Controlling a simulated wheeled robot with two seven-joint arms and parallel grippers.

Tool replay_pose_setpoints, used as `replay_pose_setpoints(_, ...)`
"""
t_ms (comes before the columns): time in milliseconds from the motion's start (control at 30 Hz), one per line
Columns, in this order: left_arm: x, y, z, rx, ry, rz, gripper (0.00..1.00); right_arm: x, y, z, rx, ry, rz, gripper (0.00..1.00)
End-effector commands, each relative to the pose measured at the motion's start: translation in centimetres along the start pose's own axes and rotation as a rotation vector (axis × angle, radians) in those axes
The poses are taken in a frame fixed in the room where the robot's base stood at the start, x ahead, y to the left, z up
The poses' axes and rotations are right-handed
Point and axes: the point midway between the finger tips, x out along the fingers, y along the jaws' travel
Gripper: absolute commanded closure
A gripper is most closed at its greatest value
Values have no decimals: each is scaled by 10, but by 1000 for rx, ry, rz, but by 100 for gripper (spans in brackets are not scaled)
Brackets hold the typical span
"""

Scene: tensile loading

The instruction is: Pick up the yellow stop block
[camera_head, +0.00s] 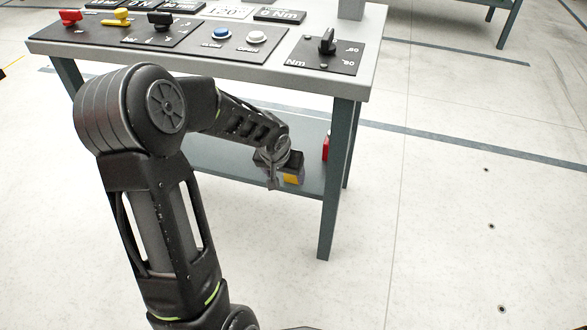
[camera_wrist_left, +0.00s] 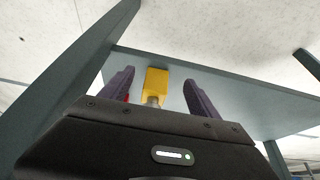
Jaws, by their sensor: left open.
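The yellow stop block (camera_wrist_left: 156,80) sits on the lower shelf of the workbench. In the left wrist view it lies between the two dark fingers of my left gripper (camera_wrist_left: 159,88), with a gap on each side. A grey cylindrical part shows at its near end. In the head view only part of the yellow block (camera_head: 292,179) shows, beside my left gripper (camera_head: 274,178). My left gripper is open and holds nothing. My right gripper is in neither view.
The workbench top (camera_head: 375,40) overhangs the lower shelf (camera_head: 222,165) and carries several knobs and buttons. A bench leg (camera_head: 335,190) stands just right of the block. A red object (camera_head: 326,148) is on the shelf behind. The floor to the right is clear.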

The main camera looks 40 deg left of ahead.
Motion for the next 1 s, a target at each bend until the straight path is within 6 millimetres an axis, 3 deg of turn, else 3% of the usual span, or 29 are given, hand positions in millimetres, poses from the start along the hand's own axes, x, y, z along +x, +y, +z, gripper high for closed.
replay_pose_setpoints(133,16,0,-30,-2,1,0,29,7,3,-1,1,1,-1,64)
replay_pose_setpoints(300,22,0,-48,-1,-1,0,29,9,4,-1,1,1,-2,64)
replay_pose_setpoints(800,26,0,-59,-1,0,1,29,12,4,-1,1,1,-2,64)
replay_pose_setpoints(1000,60,0,-56,-1,-2,0,29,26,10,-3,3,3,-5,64)
